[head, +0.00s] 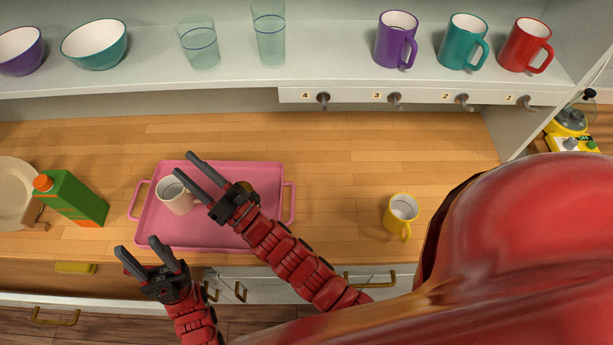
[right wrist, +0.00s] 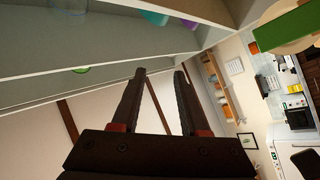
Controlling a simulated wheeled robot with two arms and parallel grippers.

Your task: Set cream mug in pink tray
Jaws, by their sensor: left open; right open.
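The cream mug (head: 173,197) stands upright in the left half of the pink tray (head: 222,238) in the head view. My right gripper (head: 183,164) reaches in over the tray. It is open, with its fingers above and beside the mug, partly covering its right side. In the right wrist view my right gripper (right wrist: 160,72) shows spread fingers with nothing between them. My left gripper (head: 137,245) is open and empty, in front of the tray's left front corner. The mug's handle cannot be made out.
A green carton (head: 75,198) and a pale plate (head: 12,190) are left of the tray. A yellow mug (head: 401,213) stands on the counter to the right. The shelf (head: 335,65) above holds bowls, glasses and mugs. The counter between tray and yellow mug is clear.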

